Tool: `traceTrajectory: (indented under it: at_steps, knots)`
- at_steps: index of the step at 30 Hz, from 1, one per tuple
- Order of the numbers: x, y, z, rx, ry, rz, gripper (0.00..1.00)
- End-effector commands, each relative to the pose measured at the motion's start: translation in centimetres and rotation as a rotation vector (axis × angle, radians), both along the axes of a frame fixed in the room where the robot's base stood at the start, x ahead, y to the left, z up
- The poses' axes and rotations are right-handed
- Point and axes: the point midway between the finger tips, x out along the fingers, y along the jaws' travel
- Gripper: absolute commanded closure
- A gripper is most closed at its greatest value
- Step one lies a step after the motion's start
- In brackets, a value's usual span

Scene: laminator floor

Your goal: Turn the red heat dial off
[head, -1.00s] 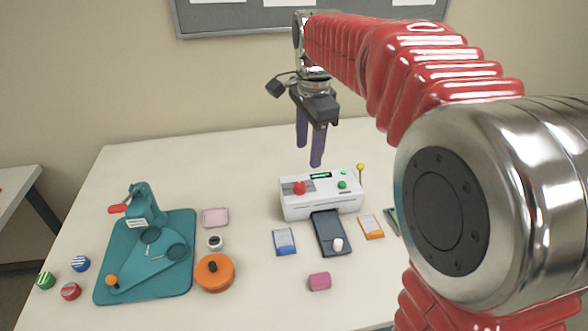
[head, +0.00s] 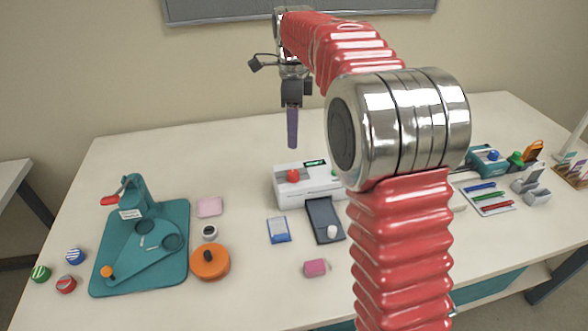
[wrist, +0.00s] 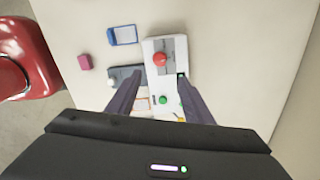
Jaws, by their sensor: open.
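The red heat dial (head: 293,176) is a round knob on top of the white laminator (head: 288,197), near its left end. The dial also shows in the wrist view (wrist: 160,60), above and between my fingertips. My gripper (head: 292,142) is above and behind the laminator, pointing down, seen edge-on in the head view. In the wrist view its two dark fingers (wrist: 160,92) are spread with nothing between them, over the laminator. A green button (wrist: 163,100) is also on the laminator. My arm hides the laminator's right part in the head view.
A dark tray with a white knob (head: 332,232) extends from the laminator's front. Pens and small devices lie at right.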

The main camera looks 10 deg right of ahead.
Motion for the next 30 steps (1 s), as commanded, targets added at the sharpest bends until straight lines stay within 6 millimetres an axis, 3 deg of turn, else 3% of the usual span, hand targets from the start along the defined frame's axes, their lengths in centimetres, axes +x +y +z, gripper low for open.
traceTrajectory:
  at_steps: [8, 30]
  knots:
    - [-0.1, 0.0, -2.2, 0.0, 0.003, 0.001, 0.53]
    - [0.0, 0.1, -12.9, 0.0, 0.001, 0.002, 0.53]
